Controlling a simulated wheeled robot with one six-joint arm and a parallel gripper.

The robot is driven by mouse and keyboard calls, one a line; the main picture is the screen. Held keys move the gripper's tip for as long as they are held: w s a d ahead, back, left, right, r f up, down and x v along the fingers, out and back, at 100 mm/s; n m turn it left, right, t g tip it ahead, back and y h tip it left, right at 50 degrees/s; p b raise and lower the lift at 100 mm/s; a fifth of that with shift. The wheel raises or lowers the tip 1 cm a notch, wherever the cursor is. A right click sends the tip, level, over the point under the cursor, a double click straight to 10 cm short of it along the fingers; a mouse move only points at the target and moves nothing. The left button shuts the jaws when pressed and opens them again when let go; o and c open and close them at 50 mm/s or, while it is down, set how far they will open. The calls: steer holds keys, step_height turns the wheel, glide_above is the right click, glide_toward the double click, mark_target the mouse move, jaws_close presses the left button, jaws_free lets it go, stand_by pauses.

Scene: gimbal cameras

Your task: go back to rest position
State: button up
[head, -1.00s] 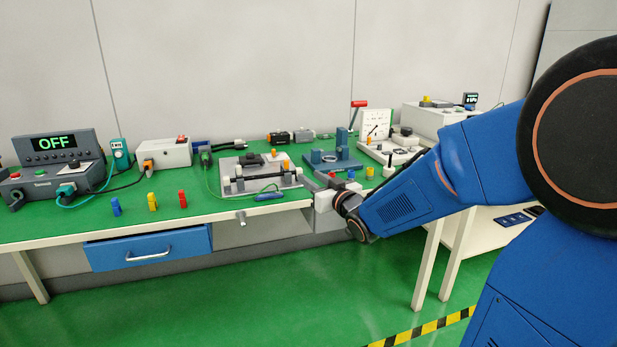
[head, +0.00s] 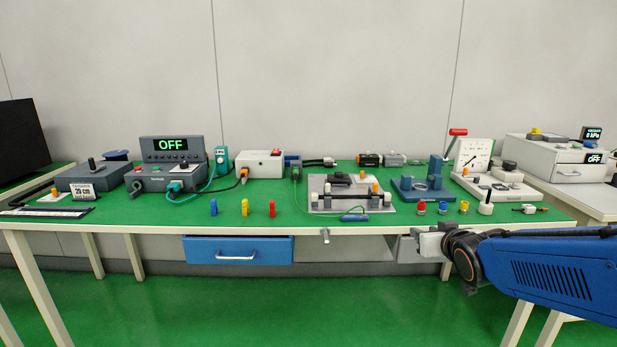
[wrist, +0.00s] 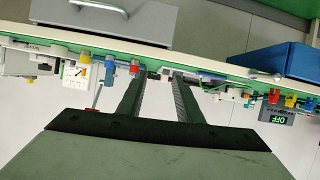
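My gripper (head: 418,246) is at the right end of the workbench, in front of its front edge and just below the tabletop. In the wrist view its two dark fingers (wrist: 160,78) stand apart, with nothing held between them. In the head view its fingertips are small and hard to make out. The arm comes in from the right side of the head view.
The green workbench (head: 130,216) carries several devices, including an OFF display (head: 171,145), small coloured pegs (head: 244,207) and a grey fixture plate (head: 340,207). Under its edge are a blue drawer (head: 238,250) and a grey drawer front. The green floor in front is clear.

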steer(key=s+f+g, duration=0.2)
steer(key=s+g, duration=0.1)
steer(key=s, duration=0.6)
steer(key=s+a+f+g, duration=0.1)
steer(key=s+f+g, duration=0.2)
steer(key=s, duration=0.7)
steer(key=s+f+g, duration=0.2)
steer(key=s, duration=0.8)
steer(key=shift+s+a+f+m+g, duration=0.2)
steer(key=shift+a+m+g, duration=0.1)
steer(key=shift+a+g, duration=0.1)
